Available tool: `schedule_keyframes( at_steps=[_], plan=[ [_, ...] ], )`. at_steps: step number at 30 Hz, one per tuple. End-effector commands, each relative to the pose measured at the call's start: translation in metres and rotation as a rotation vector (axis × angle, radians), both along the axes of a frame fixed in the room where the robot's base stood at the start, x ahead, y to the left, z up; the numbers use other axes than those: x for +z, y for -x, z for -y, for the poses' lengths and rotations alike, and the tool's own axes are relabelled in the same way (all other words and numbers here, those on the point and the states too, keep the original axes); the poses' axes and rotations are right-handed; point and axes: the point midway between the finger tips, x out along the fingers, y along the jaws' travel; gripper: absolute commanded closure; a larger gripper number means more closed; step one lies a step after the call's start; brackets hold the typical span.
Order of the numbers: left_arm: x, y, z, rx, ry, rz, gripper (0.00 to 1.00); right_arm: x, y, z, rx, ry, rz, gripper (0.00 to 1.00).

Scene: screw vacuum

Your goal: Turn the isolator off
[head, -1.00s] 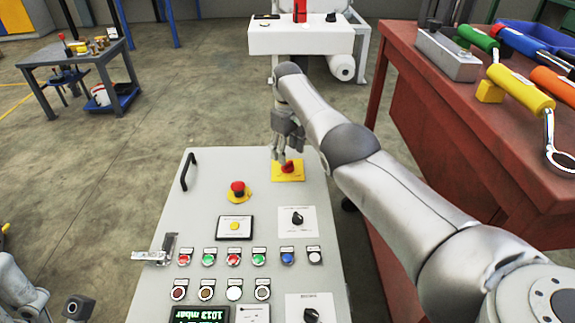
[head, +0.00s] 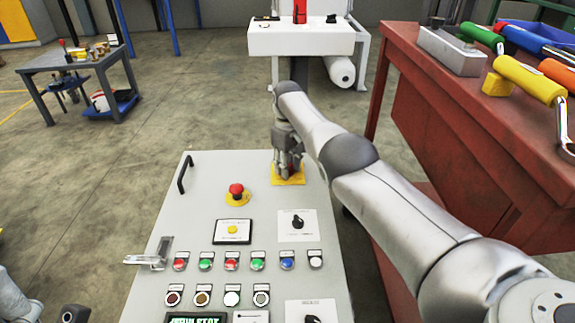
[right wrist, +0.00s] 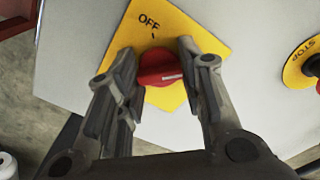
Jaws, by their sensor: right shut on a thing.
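The isolator is a red knob (right wrist: 158,66) on a yellow plate (right wrist: 190,32) marked OFF. In the head view the yellow plate (head: 288,180) is at the far right corner of the grey control panel (head: 205,185). My right gripper (head: 288,168) is down over the knob and hides most of it there. In the right wrist view my right gripper (right wrist: 162,68) has its fingers on both sides of the knob, shut on it. The white line on the knob lies sideways, not toward the OFF mark.
A red emergency stop button (head: 236,190) is left of the isolator. Rotary switches (head: 298,220) and rows of coloured buttons (head: 231,264) are nearer. A red workbench (head: 440,120) with tools stands close at the right. A white machine (head: 300,40) is behind.

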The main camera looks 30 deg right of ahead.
Motion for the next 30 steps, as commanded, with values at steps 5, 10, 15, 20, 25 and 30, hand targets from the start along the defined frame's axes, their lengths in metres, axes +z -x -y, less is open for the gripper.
schedule_keyframes(
  at_steps=[5, 10, 15, 20, 25, 30],
  plan=[
    [0.0001, -0.0001, 0.0, 0.0, 0.0, 0.0, 0.52, -0.0001, -0.0001, 0.0002, 0.002, 0.001, 0.0, 0.89],
    [0.0004, -0.0001, -0.0001, 0.0, 0.0, 0.0, 0.52, 0.0, 0.0, 0.0002, 0.033, 0.001, 0.0, 0.89],
    [0.0012, 0.0003, -0.0002, 0.0, 0.0, 0.001, 0.52, 0.0001, 0.0001, 0.0, 0.112, 0.0, -0.001, 0.89],
    [0.0014, 0.0011, -0.0006, 0.0, 0.002, 0.003, 0.52, 0.0002, 0.0001, 0.0, 0.235, 0.0, -0.001, 0.89],
    [0.0007, 0.0014, -0.0008, 0.001, 0.002, -0.002, 0.52, 0.0002, -0.0001, 0.0002, 0.394, 0.001, 0.0, 0.89],
    [-0.0004, 0.0012, -0.0008, 0.001, 0.002, -0.006, 0.52, 0.0001, -0.0002, 0.0003, 0.555, 0.001, 0.001, 0.89]
  ],
)
